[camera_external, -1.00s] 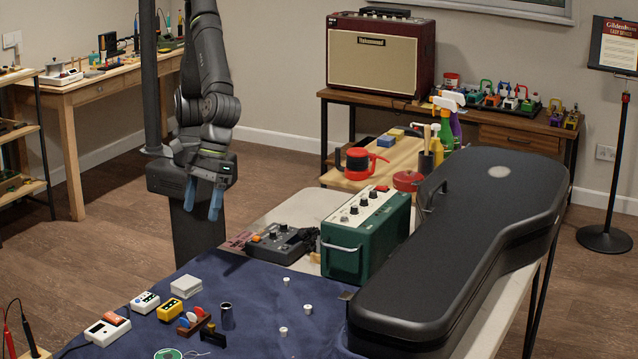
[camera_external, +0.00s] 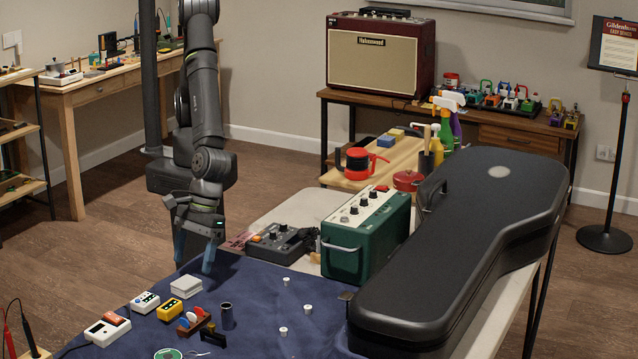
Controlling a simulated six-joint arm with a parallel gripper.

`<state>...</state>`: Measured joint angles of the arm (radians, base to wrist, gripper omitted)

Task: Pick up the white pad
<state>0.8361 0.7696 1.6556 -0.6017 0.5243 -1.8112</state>
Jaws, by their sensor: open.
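The white pad (camera_external: 186,287) is a small, pale, square block lying flat on the dark blue cloth (camera_external: 262,297) near its back left edge. My gripper (camera_external: 194,264) is open and empty, pointing down with its blue fingertips apart. In the picture it is just above and slightly right of the pad. The fingers do not touch the pad, and how high they are above the cloth is hard to judge.
A white-and-black box (camera_external: 145,303) and a yellow box (camera_external: 169,310) lie close to the pad. A dark cylinder (camera_external: 227,316) stands to the right. A black multi-knob device (camera_external: 277,243), a green amplifier (camera_external: 366,235) and a black guitar case (camera_external: 470,245) stand further right.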

